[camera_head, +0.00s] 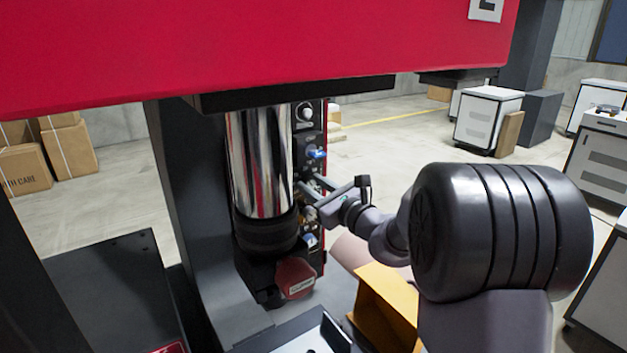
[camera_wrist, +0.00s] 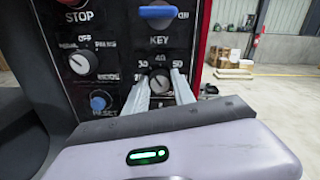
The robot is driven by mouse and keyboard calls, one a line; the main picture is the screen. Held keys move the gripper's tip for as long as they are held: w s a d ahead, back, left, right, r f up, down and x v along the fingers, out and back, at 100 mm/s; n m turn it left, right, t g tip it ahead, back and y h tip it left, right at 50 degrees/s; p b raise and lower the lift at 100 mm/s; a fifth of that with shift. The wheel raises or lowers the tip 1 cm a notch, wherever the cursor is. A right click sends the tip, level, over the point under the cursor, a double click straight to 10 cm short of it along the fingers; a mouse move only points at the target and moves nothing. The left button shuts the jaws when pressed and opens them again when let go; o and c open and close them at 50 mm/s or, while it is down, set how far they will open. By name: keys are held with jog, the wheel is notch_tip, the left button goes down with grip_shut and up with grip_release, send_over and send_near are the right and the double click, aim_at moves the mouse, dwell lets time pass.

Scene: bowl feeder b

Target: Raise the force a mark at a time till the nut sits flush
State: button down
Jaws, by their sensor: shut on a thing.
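My gripper (camera_wrist: 163,76) reaches up to the control panel in the wrist view, one finger on each side of a small dial knob (camera_wrist: 159,82), and is shut on it. Marks around the dial include 30, 40 and 50, with 40 at the top; the fingers partly cover the lower marks. I cannot tell which mark the knob points to. In the head view my gripper (camera_head: 317,190) meets the panel (camera_head: 310,140) beside the chrome press ram (camera_head: 258,165). I cannot make out a nut in either view.
Around the dial are a blue key switch (camera_wrist: 158,14), an OFF-labelled selector (camera_wrist: 83,63) and a blue RESET button (camera_wrist: 99,101). A red multi-sided part (camera_head: 295,277) sits below the ram. A yellow block (camera_head: 385,300) stands under my arm. Open floor lies behind.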

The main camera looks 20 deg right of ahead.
jog(key=m+p, duration=0.4)
jog(key=shift+r+m, duration=0.1)
jog(key=shift+m, duration=0.2)
jog(key=shift+m+p, duration=0.6)
jog(key=shift+p, duration=0.05)
jog(key=shift+f+m, duration=0.2)
jog(key=shift+m, duration=0.1)
jog(key=c, duration=1.1)
grip_release()
jog(key=shift+o, duration=0.2)
jog(key=b+v, duration=0.3)
jog(key=v, duration=1.4)
jog(key=shift+s, duration=0.25)
